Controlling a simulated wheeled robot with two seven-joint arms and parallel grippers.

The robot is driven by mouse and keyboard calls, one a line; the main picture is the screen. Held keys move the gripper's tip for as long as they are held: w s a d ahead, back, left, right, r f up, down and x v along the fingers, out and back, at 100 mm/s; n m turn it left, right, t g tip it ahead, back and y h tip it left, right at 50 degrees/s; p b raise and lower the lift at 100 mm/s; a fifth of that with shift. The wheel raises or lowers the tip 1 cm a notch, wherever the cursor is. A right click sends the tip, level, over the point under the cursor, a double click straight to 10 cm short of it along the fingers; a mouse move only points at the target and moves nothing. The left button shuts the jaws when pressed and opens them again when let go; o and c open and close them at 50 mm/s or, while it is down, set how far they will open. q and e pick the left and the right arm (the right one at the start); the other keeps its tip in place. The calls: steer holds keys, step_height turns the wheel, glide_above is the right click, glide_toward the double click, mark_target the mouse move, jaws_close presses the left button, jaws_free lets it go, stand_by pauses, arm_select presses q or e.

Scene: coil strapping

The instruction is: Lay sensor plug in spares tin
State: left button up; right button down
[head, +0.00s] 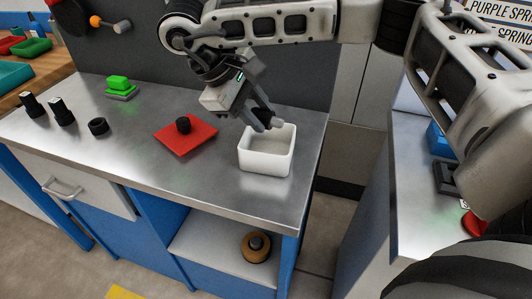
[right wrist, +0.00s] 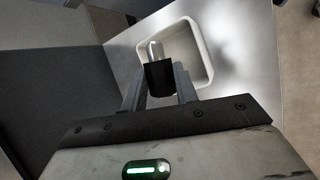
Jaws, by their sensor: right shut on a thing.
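My right gripper (head: 262,118) comes down over the spares tin (head: 265,166), a white open-topped box near the right end of the steel bench. In the right wrist view, the gripper (right wrist: 159,88) is shut on the sensor plug (right wrist: 159,78), a dark body with a pale metallic tip. The plug's light tip (head: 278,122) shows just past the fingers in the head view. The plug appears above the tin's opening (right wrist: 198,42), near its back rim. The visible tin floor looks empty. My left gripper is not in view.
A red mat (head: 178,142) with a black knob-like piece stands left of the tin. A black ring (head: 98,126), two dark cylinders (head: 62,112) and a green block (head: 118,83) are farther left. Bare steel surrounds the tin; the bench's right edge is close.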

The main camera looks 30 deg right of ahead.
arm_select(q)
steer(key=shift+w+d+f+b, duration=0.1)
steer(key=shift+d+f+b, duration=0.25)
steer(key=shift+b, duration=0.9)
arm_select(e)
steer(key=shift+f, duration=1.65)
steer(key=shift+w, duration=0.1)
steer(key=c, duration=1)
jaws_free()
arm_select(q)
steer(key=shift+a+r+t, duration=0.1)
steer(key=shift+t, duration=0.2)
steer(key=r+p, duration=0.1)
steer(key=p, duration=0.3)
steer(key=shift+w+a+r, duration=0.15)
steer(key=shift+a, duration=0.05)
arm_select(e)
steer(key=v, duration=1.6)
steer(key=shift+a, duration=0.1)
